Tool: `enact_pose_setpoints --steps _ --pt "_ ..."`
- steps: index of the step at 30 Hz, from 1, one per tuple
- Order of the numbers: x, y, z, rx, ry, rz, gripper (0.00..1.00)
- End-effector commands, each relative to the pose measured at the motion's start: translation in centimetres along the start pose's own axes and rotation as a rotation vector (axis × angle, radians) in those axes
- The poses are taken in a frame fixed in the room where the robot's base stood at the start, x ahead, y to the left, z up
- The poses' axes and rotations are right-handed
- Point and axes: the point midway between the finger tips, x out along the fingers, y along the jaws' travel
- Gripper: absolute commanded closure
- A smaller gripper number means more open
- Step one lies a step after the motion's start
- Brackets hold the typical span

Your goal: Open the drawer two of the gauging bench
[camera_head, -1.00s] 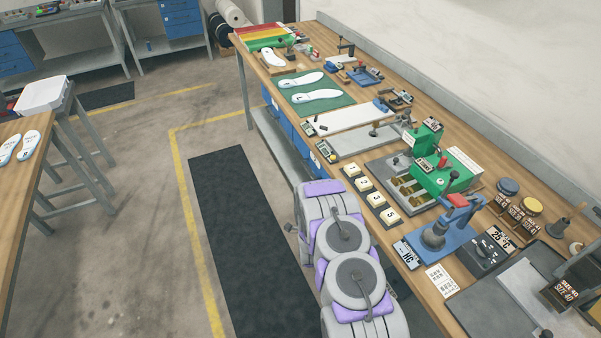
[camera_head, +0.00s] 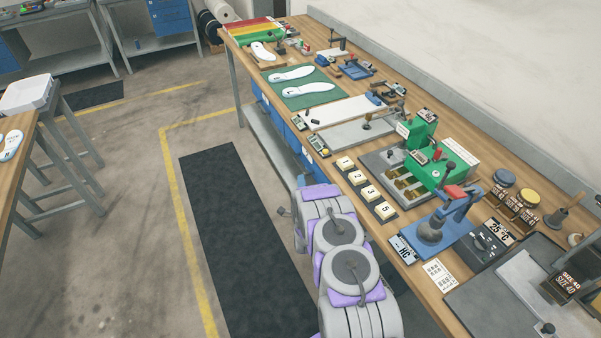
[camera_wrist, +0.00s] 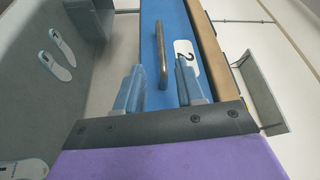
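The gauging bench (camera_head: 455,125) has a wooden top and blue drawers (camera_head: 290,136) under its front edge. In the wrist view a blue drawer front (camera_wrist: 179,17) bears a white label with the number 2 (camera_wrist: 186,54). A grey bar handle (camera_wrist: 160,38) stands out from it and the drawer looks shut. My gripper (camera_wrist: 159,68) is open, its two blue-grey fingers apart. In the picture the handle lies between the fingers; I cannot tell whether either touches it. In the head view my arm hides the gripper and drawer two's front.
Gauges, insoles, numbered blocks (camera_head: 362,183) and a blue press (camera_head: 435,232) crowd the bench top. A dark mat (camera_head: 235,220) lies on the floor beside the bench, with free floor to its left. A second table (camera_head: 25,140) stands at the far left.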

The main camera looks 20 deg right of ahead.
Motion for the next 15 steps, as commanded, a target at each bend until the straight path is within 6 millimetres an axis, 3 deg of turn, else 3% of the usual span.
enact_pose_setpoints --steps 9,15 --pt "5.2 -0.1 0.1 0.001 0.0 -0.006 0.62" --pt "7.1 0.0 0.1 0.0 0.0 -0.003 0.62"
